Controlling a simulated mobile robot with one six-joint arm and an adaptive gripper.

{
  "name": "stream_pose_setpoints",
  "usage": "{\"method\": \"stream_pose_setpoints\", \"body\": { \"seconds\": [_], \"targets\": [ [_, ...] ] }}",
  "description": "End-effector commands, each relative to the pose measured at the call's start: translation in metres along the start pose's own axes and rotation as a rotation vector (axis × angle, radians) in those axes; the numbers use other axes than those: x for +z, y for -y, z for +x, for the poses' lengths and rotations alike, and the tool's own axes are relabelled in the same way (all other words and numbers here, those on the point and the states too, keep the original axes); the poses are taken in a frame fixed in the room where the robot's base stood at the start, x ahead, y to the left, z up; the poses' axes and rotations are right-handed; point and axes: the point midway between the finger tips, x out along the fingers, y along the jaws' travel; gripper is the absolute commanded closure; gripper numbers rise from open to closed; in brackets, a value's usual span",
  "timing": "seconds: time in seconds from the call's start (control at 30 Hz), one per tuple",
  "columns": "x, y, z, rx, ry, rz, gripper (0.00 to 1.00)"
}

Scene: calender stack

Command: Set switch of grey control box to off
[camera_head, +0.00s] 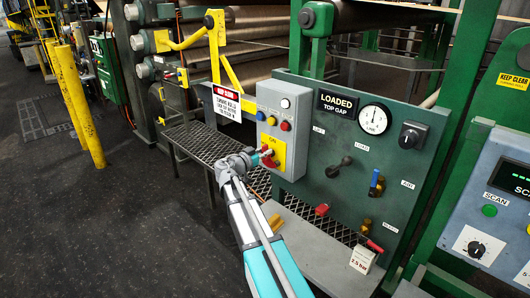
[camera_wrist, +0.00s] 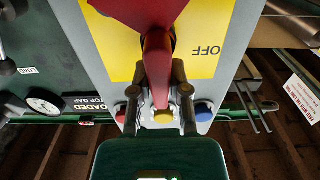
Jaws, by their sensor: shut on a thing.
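The grey control box (camera_head: 286,112) stands at the left of a green panel, with several small coloured buttons on its front. Its red switch (camera_head: 268,159) sits on a yellow plate (camera_head: 272,148) low on the box. In the wrist view the red switch handle (camera_wrist: 157,62) points down the picture, towards the buttons. The word OFF shows upside down on the yellow plate (camera_wrist: 204,66), right of the handle. My gripper (camera_head: 255,157) is at the switch. In the wrist view my gripper (camera_wrist: 159,112) has a finger on each side of the handle and is shut on it.
A mesh walkway (camera_head: 205,140) and a yellow rail (camera_head: 232,72) lie left of the box. The dark floor at left is open, beyond a yellow post (camera_head: 78,105).

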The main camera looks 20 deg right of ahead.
Motion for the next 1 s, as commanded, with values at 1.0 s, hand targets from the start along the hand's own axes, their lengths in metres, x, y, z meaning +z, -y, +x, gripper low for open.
{"method": "stream_pose_setpoints", "body": {
  "seconds": [1.0],
  "targets": [
    [0.005, 0.013, 0.0, 0.0, 0.001, -0.564, 1.0]
  ]
}}
